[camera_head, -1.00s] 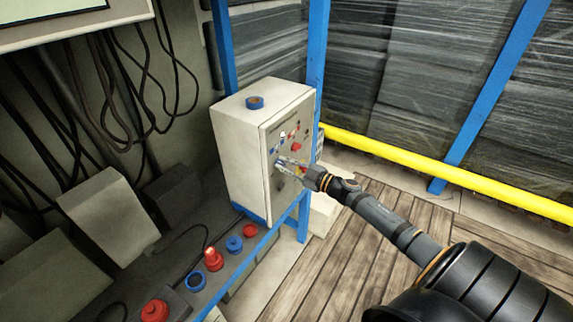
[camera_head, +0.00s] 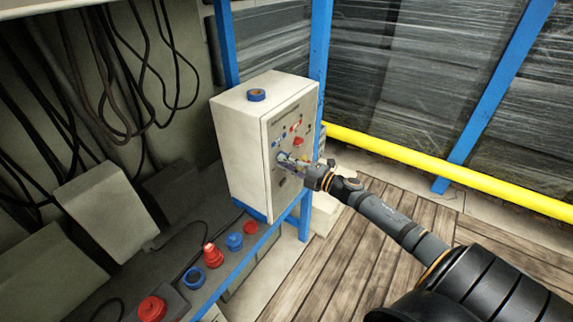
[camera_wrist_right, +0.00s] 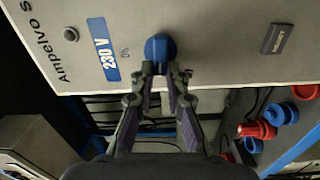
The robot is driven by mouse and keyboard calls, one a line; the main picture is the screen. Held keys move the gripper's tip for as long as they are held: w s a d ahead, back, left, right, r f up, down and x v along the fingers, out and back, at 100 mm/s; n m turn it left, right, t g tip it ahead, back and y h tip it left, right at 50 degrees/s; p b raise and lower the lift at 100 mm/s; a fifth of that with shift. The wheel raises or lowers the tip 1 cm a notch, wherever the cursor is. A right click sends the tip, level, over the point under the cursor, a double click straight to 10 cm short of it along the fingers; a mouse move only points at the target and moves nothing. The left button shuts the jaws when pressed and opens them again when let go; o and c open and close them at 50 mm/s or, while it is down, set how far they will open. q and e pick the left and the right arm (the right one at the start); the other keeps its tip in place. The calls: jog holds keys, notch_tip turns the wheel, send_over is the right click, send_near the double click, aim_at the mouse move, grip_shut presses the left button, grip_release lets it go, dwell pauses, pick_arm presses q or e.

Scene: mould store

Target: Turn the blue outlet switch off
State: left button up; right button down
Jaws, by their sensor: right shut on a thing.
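The blue outlet switch (camera_wrist_right: 159,47) is a round blue knob on the grey front panel of a control box, beside a blue "230 V" label (camera_wrist_right: 108,49). My right gripper (camera_wrist_right: 160,68) has its two fingertips on either side of the knob and is shut on it. In the head view my right gripper (camera_head: 287,160) reaches the front panel from the right, and its fingers largely hide the knob there. My left gripper is not in view.
The control box (camera_head: 238,150) has a red knob (camera_head: 298,141) and small lamps on its front. Red and blue sockets (camera_head: 213,256) line the bench below. A yellow rail (camera_head: 430,170) runs behind the wooden floor.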

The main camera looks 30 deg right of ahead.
jog(key=shift+f+n, duration=0.15)
jog(key=shift+n, duration=0.35)
jog(key=c, duration=1.3)
grip_release()
jog(key=shift+c, duration=0.2)
jog(key=v, duration=0.7)
jog(key=shift+s, duration=0.25)
jog(key=shift+d, duration=0.1)
